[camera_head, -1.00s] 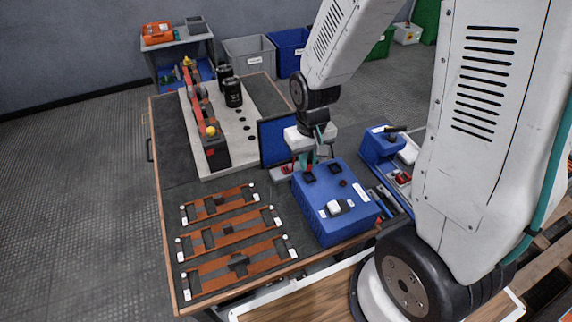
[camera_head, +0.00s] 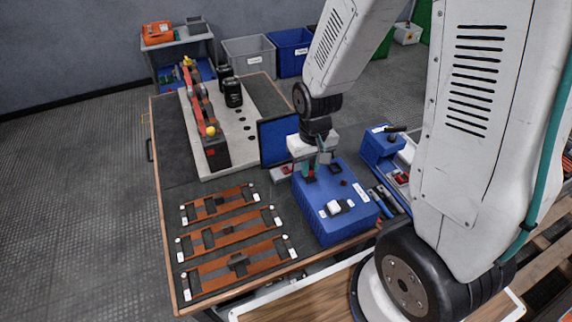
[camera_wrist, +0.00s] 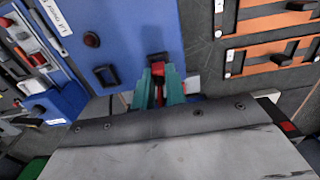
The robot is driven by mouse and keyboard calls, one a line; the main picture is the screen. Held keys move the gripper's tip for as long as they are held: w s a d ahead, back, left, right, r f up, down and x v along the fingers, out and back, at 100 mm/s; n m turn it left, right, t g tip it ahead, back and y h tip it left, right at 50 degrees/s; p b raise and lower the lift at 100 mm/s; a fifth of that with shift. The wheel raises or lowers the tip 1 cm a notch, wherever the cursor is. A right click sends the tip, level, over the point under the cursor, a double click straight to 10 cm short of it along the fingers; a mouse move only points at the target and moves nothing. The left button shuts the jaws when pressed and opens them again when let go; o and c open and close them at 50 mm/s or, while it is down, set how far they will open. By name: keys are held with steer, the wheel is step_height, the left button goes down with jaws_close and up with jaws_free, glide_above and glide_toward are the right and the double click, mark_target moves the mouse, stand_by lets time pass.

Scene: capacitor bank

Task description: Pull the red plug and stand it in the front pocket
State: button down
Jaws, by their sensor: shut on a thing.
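My gripper (camera_head: 311,168) is over the far left part of the top of the blue box (camera_head: 330,222). In the wrist view its teal fingers (camera_wrist: 160,88) are shut on the red plug (camera_wrist: 159,90). The plug shows as a small red piece at the fingertips in the head view (camera_head: 310,179). It is at a black-rimmed pocket (camera_wrist: 157,57); how deep it sits in it I cannot tell. A second black-rimmed pocket (camera_head: 335,168) to the right looks empty, and shows in the wrist view too (camera_wrist: 107,75).
A dark red button (camera_wrist: 91,39) and a white part (camera_head: 333,207) sit on the box top. A dark blue panel (camera_head: 277,141) stands just behind. Orange frames (camera_head: 235,267) lie to the left. A smaller blue box (camera_head: 381,146) stands to the right.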

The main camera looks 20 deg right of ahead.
steer(key=shift+f, duration=0.4)
stand_by(0.3)
steer(key=shift+s+f, duration=0.4)
steer(key=shift+s, duration=0.05)
stand_by(0.5)
steer(key=c, duration=1.5)
jaws_free()
steer(key=shift+w+r, duration=0.15)
steer(key=shift+r, duration=0.05)
steer(key=shift+o, duration=0.7)
steer(key=r, duration=0.8)
steer(key=shift+w+r, duration=0.15)
steer(key=shift+w, duration=0.1)
